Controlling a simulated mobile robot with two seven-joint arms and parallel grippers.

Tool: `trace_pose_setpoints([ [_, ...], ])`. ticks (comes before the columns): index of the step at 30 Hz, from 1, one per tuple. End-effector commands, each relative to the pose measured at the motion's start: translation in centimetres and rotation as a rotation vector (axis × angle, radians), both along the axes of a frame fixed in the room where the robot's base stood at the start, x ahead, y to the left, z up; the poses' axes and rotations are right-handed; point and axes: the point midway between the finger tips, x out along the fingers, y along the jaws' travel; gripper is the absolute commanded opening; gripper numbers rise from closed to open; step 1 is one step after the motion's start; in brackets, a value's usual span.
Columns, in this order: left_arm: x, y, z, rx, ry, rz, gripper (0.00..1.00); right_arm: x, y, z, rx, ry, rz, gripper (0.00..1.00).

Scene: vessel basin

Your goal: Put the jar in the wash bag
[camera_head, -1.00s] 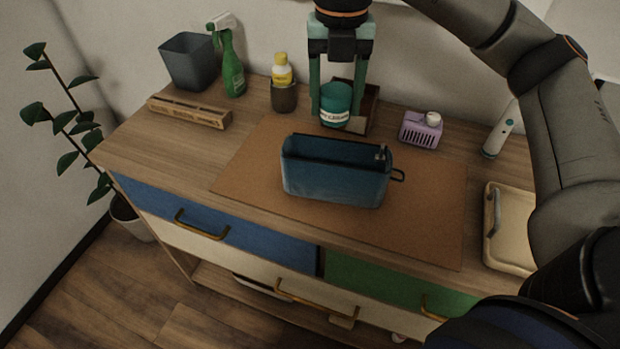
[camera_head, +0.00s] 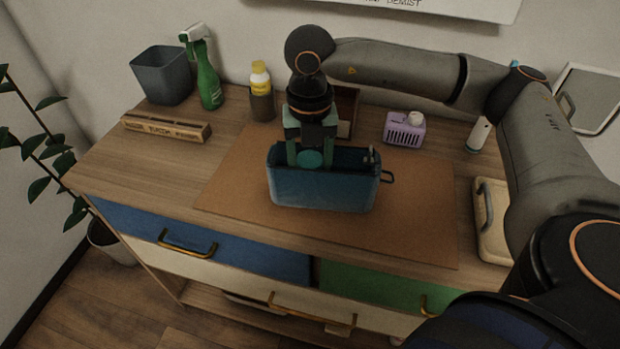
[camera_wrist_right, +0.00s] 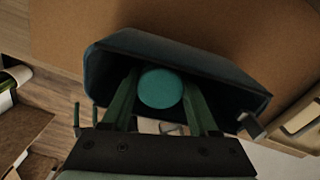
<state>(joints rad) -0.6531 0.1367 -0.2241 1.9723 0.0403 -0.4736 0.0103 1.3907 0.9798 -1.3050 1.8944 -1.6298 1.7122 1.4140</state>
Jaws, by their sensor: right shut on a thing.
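The wash bag (camera_head: 325,193) is a dark blue open-topped bag standing upright on the brown mat; it also shows in the right wrist view (camera_wrist_right: 215,68). My right gripper (camera_head: 310,160) points down into the bag's opening, left of its middle. It is shut on the jar (camera_head: 311,159), whose round teal lid shows between the green fingers in the right wrist view (camera_wrist_right: 160,88). The jar's lower part is hidden by the bag's front wall, so I cannot tell whether it touches the bottom. My left gripper is not in view.
The brown mat (camera_head: 420,215) is bare right of the bag. Behind stand a yellow-capped bottle (camera_head: 261,80), a brown box (camera_head: 346,108) and a purple basket (camera_head: 404,130).

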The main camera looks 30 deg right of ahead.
Motion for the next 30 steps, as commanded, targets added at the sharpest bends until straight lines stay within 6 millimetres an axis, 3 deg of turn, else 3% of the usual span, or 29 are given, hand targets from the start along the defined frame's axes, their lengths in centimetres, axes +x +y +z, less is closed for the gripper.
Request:
trace_pose_setpoints([
  [10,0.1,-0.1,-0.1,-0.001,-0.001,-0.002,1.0,-0.1,0.0,-3.9,0.0,0.002,0.0,0.0],
  [21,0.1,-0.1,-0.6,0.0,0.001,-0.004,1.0,0.0,0.0,-4.5,0.0,0.0,0.0,0.0],
  [22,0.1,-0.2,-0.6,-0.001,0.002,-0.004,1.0,0.0,0.0,-4.5,0.0,0.0,0.0,0.61],
  [30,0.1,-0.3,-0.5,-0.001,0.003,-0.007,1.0,0.0,0.0,-4.3,0.0,0.0,0.0,0.9],
])
